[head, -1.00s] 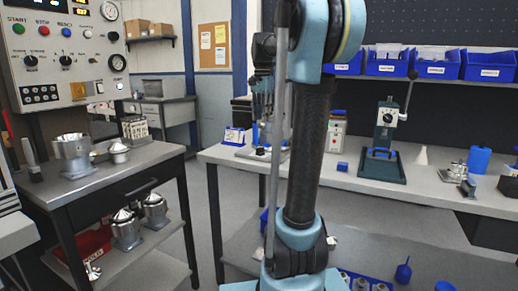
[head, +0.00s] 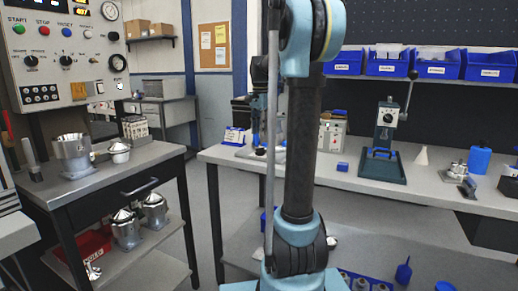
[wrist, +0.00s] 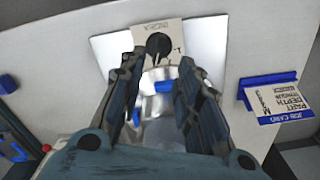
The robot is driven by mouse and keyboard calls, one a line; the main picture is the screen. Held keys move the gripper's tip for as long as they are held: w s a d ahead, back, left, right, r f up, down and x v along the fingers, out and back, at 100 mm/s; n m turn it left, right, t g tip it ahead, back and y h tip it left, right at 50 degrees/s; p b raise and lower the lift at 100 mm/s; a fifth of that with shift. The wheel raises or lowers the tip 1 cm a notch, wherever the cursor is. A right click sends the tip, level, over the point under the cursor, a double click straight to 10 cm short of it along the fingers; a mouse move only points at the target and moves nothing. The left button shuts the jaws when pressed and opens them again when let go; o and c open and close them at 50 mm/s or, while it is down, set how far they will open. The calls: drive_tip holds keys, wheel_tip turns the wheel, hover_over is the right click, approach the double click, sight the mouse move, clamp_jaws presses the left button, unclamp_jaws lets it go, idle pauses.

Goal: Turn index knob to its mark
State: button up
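The index knob (wrist: 159,45) appears to be the round black knob on a small beige plate with dark lettering and marks, in the wrist view. The plate lies in front of a bright metal base. My gripper (wrist: 159,66) is open, with one finger on each side of the picture. The knob shows beyond and between the fingertips, with no finger seen touching it. A blue piece (wrist: 163,87) on a shiny metal body shows between the fingers. In the head view my arm partly hides the gripper and the fixture (head: 248,152) on the bench.
A job card (wrist: 275,103) in a blue holder stands right of the fixture in the wrist view. In the head view, a teal lever press (head: 383,150) stands further right on the workbench (head: 350,180). A control panel and a side table (head: 95,178) with metal housings stand left.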

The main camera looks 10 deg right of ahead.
sight(260, 151)
wheel_tip(260, 151, down, 8)
drive_tip(key=shift+f, duration=0.1)
idle(0.4)
clamp_jaws()
drive_tip(key=shift+a, duration=0.1)
